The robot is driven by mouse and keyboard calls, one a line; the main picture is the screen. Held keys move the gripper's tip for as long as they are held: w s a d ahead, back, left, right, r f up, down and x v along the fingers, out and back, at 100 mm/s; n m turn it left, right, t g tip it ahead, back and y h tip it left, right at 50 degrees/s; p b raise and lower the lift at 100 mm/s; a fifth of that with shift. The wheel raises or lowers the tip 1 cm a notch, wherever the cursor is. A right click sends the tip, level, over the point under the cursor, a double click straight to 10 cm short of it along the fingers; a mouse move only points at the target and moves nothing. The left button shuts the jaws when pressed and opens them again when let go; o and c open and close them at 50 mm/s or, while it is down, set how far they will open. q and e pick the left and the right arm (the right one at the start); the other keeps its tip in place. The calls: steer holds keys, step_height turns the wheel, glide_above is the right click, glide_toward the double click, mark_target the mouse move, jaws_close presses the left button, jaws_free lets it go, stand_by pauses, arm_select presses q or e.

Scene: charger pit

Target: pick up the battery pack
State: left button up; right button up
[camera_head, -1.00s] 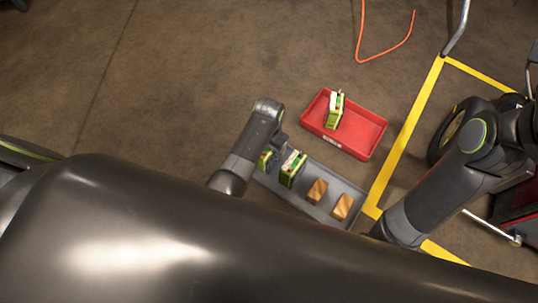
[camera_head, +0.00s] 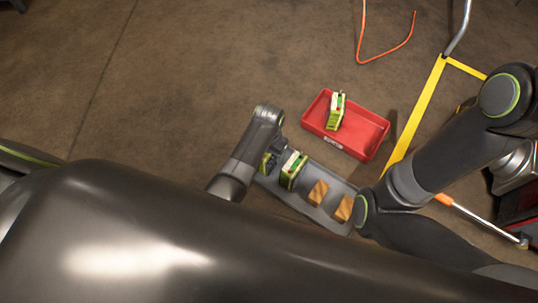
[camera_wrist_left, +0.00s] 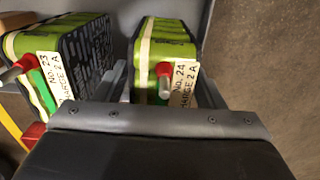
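Two green-and-white battery packs with dark sides stand in a grey tray (camera_head: 298,203). The pack at the tray's left end (camera_head: 265,161) is partly hidden by my left gripper (camera_head: 271,154). The other pack (camera_head: 293,170) stands just right of it. In the left wrist view, the fingers of my left gripper lie on either side of the pack labelled No. 24 (camera_wrist_left: 165,55); whether they press on it cannot be told. The pack labelled No. 23 (camera_wrist_left: 60,55) stands to the left, outside the fingers. My right arm shows at right, but its gripper is out of view.
A red bin (camera_head: 368,143) behind the tray holds another green-and-white pack (camera_head: 336,111). Two wooden blocks, one (camera_head: 318,192) and another (camera_head: 344,208), lie in the tray's right part. Yellow floor tape (camera_head: 420,105) and an orange cable (camera_head: 385,52) lie beyond. Floor at left is clear.

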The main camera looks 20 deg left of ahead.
arm_select(q)
jaws_close()
steer(key=shift+w+r, duration=0.1)
stand_by(0.3)
steer(key=shift+r, duration=0.15)
